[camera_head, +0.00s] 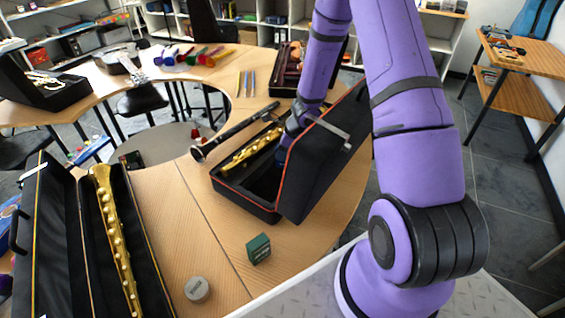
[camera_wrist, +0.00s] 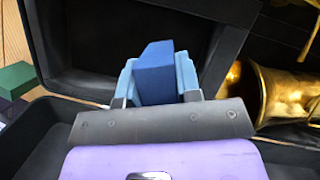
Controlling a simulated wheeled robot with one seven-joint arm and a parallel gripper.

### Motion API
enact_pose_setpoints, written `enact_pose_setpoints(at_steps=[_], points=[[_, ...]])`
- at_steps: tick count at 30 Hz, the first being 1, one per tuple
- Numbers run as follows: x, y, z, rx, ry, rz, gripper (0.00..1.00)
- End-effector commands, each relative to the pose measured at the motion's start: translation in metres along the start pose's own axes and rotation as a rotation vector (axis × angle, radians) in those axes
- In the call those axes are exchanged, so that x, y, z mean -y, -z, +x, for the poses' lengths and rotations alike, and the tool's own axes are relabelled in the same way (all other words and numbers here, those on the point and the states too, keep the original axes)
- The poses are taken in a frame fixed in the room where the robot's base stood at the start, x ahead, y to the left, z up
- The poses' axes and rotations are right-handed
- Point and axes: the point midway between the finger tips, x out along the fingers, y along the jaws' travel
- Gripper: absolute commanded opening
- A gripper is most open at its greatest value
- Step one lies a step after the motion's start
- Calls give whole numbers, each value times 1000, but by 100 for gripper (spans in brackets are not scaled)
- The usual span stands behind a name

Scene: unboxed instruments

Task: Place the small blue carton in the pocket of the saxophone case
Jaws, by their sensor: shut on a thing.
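My gripper (camera_wrist: 157,80) is shut on the small blue carton (camera_wrist: 154,72) in the wrist view, with a pale finger on each side of it. It holds the carton inside the open saxophone case, over a dark compartment (camera_wrist: 85,70). I cannot tell whether the carton touches the floor of the compartment. The gold saxophone (camera_wrist: 290,92) lies to the right in the wrist view. In the head view the case (camera_head: 243,206) has red piping, with the saxophone (camera_head: 250,150) inside it. My arm and the raised lid (camera_head: 325,165) hide the carton there.
A green box (camera_head: 258,248) and a round tin (camera_head: 197,289) stand on the table in front of the case. A black clarinet (camera_head: 235,131) lies behind it. Another open case with a long gold instrument (camera_head: 116,245) is at left. The table between is clear.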

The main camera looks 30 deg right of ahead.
Motion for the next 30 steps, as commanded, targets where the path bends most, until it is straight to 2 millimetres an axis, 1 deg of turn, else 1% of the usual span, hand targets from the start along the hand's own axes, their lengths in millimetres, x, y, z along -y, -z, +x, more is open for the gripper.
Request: enact_pose_setpoints(at_steps=[5, 9, 13, 26, 27, 29, 30], points=[[0, 4, 10, 0, -1, 1, 8], [0, 10, 25, -1, -3, 1, 8], [0, 14, 35, 0, -2, 0, 8], [0, 16, 40, 0, 0, -2, 8], [0, 16, 40, 0, 0, -2, 34], [0, 16, 40, 0, 0, -2, 48], [0, 16, 40, 0, 0, -2, 57]])
